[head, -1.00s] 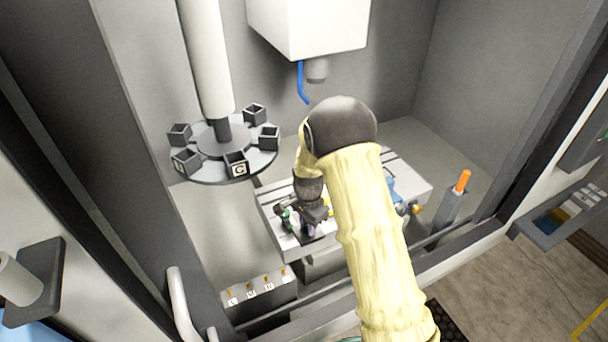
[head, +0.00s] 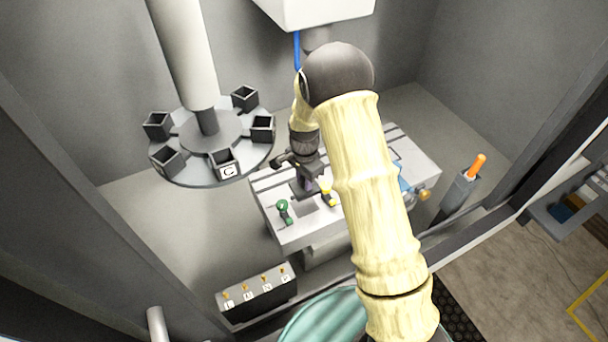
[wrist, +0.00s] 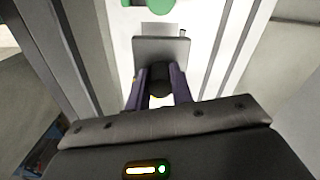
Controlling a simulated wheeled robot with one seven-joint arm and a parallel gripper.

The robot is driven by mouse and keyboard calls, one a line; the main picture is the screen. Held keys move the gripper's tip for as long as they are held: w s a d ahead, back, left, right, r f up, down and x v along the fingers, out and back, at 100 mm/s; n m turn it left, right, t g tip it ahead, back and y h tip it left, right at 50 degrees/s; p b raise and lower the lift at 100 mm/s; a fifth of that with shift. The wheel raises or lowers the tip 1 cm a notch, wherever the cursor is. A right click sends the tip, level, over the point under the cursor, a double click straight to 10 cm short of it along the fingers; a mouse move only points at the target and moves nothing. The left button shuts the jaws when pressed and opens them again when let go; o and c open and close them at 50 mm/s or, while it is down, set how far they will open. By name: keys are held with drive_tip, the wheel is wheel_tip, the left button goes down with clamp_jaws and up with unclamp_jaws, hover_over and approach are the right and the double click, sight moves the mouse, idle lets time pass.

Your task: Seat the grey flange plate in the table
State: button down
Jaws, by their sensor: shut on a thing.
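The grey flange plate (wrist: 175,47) shows in the wrist view just beyond my fingertips. My gripper (wrist: 159,78) has its purple fingers closed around a dark boss on the plate. In the head view my gripper (head: 306,186) is low over the slotted pale table (head: 290,234), between a green clamp (head: 283,209) and a yellow clamp (head: 326,194). A grey rectangular patch, perhaps the seat, shows on the table in front of the plate and also past its far edge in the wrist view (wrist: 160,28). I cannot tell whether the plate touches the table.
A carousel (head: 205,145) with several black square cups stands left of the table. A block with several labelled pegs (head: 256,292) is at the front left. An orange-handled tool (head: 476,166) stands in a grey holder at right. A white housing (head: 318,12) hangs above.

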drive_tip(key=shift+s, duration=0.1)
drive_tip(key=shift+f+b, duration=1.3)
drive_tip(key=shift+f, duration=0.7)
drive_tip(key=shift+f, duration=0.1)
drive_tip(key=shift+f+b, duration=0.95)
drive_tip(key=shift+f, duration=0.35)
drive_tip(key=shift+f+b, duration=0.5)
drive_tip(key=shift+f, duration=0.25)
drive_tip(key=c, duration=1.1)
unclamp_jaws()
drive_tip(key=shift+c, duration=0.2)
